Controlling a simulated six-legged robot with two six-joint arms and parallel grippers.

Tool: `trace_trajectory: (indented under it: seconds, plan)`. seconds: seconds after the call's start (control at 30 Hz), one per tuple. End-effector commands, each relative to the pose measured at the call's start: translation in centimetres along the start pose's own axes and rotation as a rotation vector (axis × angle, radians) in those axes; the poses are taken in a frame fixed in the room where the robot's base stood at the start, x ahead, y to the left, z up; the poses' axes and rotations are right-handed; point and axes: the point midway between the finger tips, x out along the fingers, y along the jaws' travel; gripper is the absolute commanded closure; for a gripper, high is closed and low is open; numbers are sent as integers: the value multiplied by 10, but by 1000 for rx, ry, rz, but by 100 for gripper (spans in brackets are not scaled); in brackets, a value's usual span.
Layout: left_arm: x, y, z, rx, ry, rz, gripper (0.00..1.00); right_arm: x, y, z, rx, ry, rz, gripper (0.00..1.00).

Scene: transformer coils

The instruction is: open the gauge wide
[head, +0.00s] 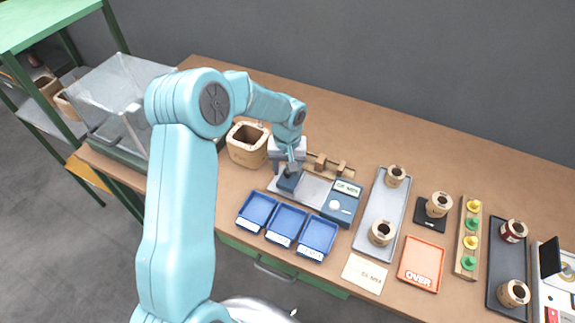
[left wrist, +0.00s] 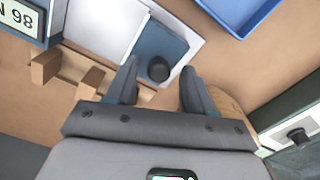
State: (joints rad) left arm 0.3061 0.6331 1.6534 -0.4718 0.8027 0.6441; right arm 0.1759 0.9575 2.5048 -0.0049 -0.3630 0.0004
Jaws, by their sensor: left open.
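The gauge (head: 312,190) lies on the wooden table, a pale grey bed with a blue display unit (head: 341,203) at its right end. A blue sliding block (head: 288,182) is at its left end, away from the display unit. In the left wrist view the block (left wrist: 160,45) carries a dark round knob (left wrist: 158,68). My left gripper (head: 291,166) points down over the block. Its open fingers (left wrist: 159,75) appear on either side of the knob, with gaps; I cannot tell their height. My right gripper is not in view.
Blue trays (head: 287,223) stand in front of the gauge. A wooden bin (head: 247,145) is behind left, a wooden rack (head: 329,165) behind. A grey tray (head: 383,215) with coils, an orange OVER tray (head: 421,264) and a peg board (head: 468,237) are to the right.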

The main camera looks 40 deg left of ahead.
Motion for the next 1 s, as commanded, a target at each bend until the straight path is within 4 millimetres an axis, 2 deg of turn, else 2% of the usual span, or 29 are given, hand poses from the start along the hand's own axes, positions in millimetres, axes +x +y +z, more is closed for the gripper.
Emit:
trace_trajectory:
  seconds: [0.13,0.23,0.5,0.7,0.83,1.0]
  plan:
    - [-9,0,-1,-1,4,1,48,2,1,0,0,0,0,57]
    - [-27,0,-1,-1,6,3,48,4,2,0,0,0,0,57]
    - [-100,0,-1,-1,6,4,48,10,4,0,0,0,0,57]
    - [-142,0,-1,0,4,3,48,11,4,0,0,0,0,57]
    - [-157,0,0,1,1,2,48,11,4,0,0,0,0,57]
    - [-164,-1,0,0,0,1,48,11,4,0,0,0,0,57]
